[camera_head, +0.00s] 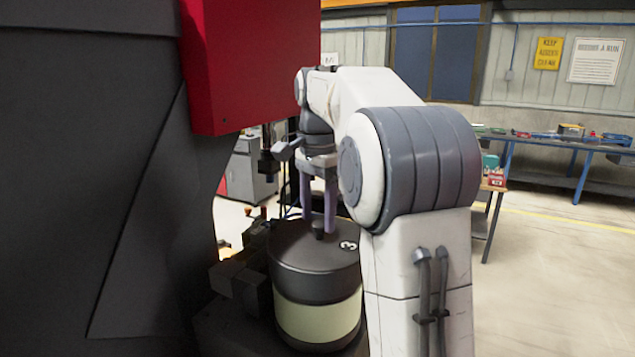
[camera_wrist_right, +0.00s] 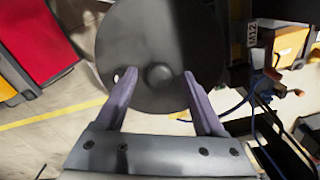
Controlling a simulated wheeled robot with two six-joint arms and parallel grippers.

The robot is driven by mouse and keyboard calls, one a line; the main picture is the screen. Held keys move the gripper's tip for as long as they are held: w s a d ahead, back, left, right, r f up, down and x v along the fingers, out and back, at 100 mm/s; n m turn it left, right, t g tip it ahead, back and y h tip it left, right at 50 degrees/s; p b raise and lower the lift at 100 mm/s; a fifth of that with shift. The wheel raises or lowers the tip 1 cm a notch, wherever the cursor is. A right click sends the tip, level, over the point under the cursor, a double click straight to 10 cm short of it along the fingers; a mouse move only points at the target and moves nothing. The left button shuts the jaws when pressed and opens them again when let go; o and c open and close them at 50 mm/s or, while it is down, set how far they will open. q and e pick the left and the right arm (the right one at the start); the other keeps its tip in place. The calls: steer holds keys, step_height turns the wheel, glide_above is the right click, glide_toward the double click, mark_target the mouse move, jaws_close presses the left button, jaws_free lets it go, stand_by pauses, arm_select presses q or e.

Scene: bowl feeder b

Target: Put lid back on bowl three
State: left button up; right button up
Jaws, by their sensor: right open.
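Bowl three (camera_head: 318,318) is a drum with a pale cream band and a dark base. Its black lid (camera_head: 290,247) with a white 3 sits level on top, with no gap that I can see. A small dark knob (camera_head: 319,235) stands at the lid's middle. My right gripper (camera_head: 318,226) points down over the lid with its purple fingers apart. In the right wrist view the fingertips (camera_wrist_right: 158,76) are on either side of the knob, with a gap to each side. The lid (camera_wrist_right: 155,35) fills the top middle there. My left gripper is not in view.
A large dark panel with a red box (camera_head: 250,60) blocks the left side. Dark machine parts (camera_head: 240,280) sit close to the bowl's left. A blue-legged workbench (camera_head: 570,145) stands at the back right. The floor (camera_head: 560,280) at right is clear.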

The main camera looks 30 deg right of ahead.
mark_target(317, 224)
step_height(317, 224, up, 9)
steer(key=p, duration=0.1)
steer(key=shift+r, duration=0.15)
steer(key=s+a+f+n, duration=0.2)
steer(key=a+f+n, duration=0.4)
steer(key=a, duration=0.4)
steer(key=s+a+f+n, duration=0.3)
steer(key=a+f+n, duration=0.25)
steer(key=a, duration=0.45)
steer(key=s+a+f+n+y, duration=0.1)
steer(key=s+a+f+n, duration=0.2)
steer(key=s+f+n, duration=0.45)
steer(key=s+a+f+n, duration=0.45)
steer(key=s+f, duration=0.35)
steer(key=s, duration=0.3)
step_height(317, 224, down, 8)
steer(key=b, duration=0.8)
steer(key=shift+d, duration=0.3)
steer(key=shift+s+r, duration=0.1)
